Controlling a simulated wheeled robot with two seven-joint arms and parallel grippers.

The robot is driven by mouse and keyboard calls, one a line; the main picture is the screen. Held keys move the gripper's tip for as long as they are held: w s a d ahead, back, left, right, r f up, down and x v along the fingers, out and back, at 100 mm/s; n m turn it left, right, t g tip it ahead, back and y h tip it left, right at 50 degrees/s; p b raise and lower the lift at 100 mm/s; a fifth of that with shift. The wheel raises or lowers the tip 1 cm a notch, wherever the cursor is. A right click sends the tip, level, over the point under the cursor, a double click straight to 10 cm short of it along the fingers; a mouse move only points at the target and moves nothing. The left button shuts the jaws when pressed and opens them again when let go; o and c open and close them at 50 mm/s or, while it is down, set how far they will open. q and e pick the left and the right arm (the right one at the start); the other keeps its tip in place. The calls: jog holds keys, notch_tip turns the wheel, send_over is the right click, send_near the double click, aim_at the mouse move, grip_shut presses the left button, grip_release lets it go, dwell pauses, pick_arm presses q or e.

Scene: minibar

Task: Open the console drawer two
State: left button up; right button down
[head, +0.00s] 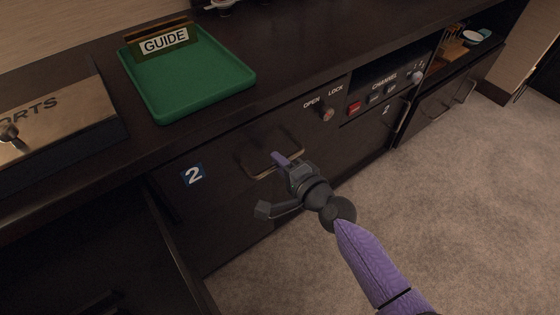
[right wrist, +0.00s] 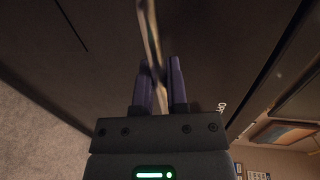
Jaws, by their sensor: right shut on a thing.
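Drawer two (head: 225,208) has a dark front under the counter, with a blue label "2" (head: 192,174) on its left part. Its front looks flush with the cabinet. A thin bar handle (head: 262,175) is on its upper part. My right gripper (head: 284,161) reaches in from the lower right and is shut on the handle. In the right wrist view, the handle (right wrist: 151,32) runs between the two purple fingers (right wrist: 161,82). The fingers partly hide the handle. My left gripper is not in view.
A knob (head: 327,114) marked OPEN and LOCK and a channel panel (head: 373,97) are right of the drawer. A dark panel edge (head: 178,250) stands at lower left. Carpet (head: 450,220) is clear.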

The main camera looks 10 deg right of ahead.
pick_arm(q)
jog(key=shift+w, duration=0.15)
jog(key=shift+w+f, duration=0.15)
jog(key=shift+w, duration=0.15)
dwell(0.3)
